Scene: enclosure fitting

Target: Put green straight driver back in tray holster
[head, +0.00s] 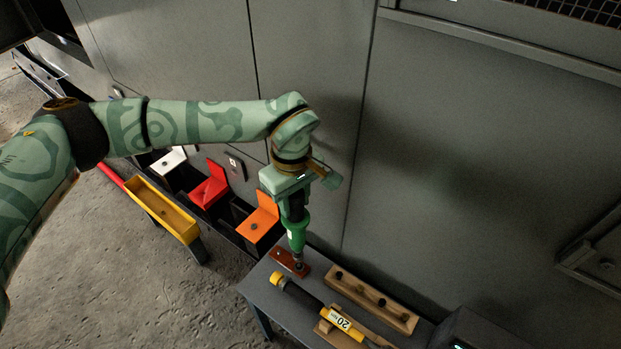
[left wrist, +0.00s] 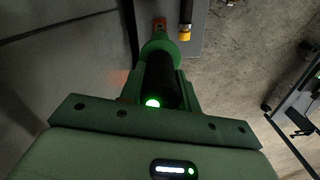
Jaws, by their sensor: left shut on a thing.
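My left gripper (head: 292,203) is shut on the green straight driver (head: 297,234), which hangs upright with its tip down. The tip is over or at a small red-brown block (head: 285,259) on the grey tray table (head: 262,290); I cannot tell if they touch. In the left wrist view the driver's dark grip and green collar (left wrist: 157,47) sit between the fingers of my left gripper (left wrist: 160,85). The red-brown block (left wrist: 159,22) shows beyond the driver there. My right gripper is not in view.
A yellow-and-black tool marked 20 (head: 340,318) lies beside a wooden block with holes (head: 370,299). Orange (head: 258,222) and red (head: 210,187) open boxes and a yellow trough (head: 160,210) stand left. A grey wall panel (head: 450,170) rises close behind.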

